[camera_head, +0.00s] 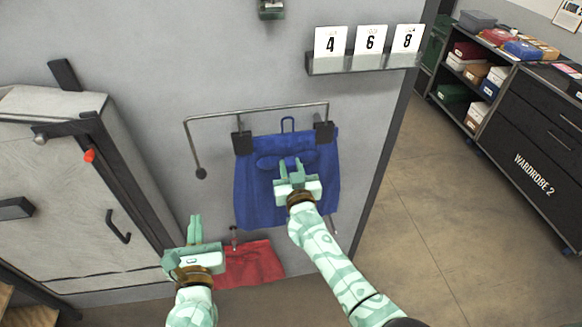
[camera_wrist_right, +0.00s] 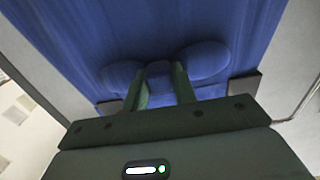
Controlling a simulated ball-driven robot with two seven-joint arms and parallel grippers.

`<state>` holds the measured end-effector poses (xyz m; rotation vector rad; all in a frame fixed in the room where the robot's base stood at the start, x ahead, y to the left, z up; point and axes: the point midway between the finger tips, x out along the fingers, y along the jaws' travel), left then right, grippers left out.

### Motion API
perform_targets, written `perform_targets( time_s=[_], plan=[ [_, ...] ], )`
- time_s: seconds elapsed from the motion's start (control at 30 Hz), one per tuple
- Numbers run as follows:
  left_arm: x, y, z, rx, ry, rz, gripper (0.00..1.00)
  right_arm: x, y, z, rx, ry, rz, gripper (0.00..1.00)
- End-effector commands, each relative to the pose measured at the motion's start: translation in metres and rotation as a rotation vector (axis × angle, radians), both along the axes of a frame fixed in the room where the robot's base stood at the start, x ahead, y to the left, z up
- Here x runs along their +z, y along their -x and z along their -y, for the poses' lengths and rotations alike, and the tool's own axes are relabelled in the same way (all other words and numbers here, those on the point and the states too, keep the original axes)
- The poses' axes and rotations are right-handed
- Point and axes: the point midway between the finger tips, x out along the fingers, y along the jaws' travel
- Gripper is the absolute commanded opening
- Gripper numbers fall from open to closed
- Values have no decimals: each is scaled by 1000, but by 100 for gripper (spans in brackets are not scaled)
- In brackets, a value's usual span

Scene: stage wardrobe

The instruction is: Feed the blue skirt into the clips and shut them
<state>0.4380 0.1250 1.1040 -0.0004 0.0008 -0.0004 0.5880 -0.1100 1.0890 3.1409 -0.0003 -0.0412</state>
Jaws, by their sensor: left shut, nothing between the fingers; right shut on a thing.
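The blue skirt (camera_head: 260,205) hangs flat against the grey wall, its top edge up at two dark clips. The left clip (camera_head: 242,143) and the right clip (camera_head: 324,132) hang from a metal rail (camera_head: 260,111). I cannot tell whether their jaws are shut. My right gripper (camera_head: 294,170) is shut on a bunched fold of the skirt below the clips. The right wrist view shows this blue fold (camera_wrist_right: 208,58) between and beside the fingers (camera_wrist_right: 160,80). My left gripper (camera_head: 196,232) is shut and empty, lower left of the skirt.
A red cloth (camera_head: 252,264) hangs low beside my left gripper. A pale cabinet (camera_head: 60,190) with a dark handle (camera_head: 118,226) stands left. Number cards (camera_head: 370,40) sit on a ledge (camera_head: 365,63) above right. Open floor (camera_head: 460,230) and a dark wardrobe unit (camera_head: 530,140) lie right.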

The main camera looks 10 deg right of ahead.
Motion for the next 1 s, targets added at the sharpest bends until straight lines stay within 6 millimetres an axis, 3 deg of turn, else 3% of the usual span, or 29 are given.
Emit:
perform_targets(
  time_s=[0.27, 0.3, 0.37, 0.73, 0.87, 1.0],
  plan=[
    [0, 0, 0, 0, 0, 0, 0, 1, 0, 0, 0, 0, 2, 0],
    [0, 0, 0, 0, 0, 0, 0, 1, 0, 0, 0, 0, 2, 35],
    [0, 0, 0, 0, 0, 0, 0, 1, 0, 0, 0, 0, 1, 52],
    [6, 0, 0, 0, 0, 1, 0, 1, 6, 0, 0, 1, -2, 52],
    [23, 0, 0, 0, 0, 3, 0, 5, 27, 0, 1, 2, -3, 52],
    [46, 0, 0, 0, 0, 6, 0, 8, 65, 0, 1, 3, -4, 52]
  ],
)
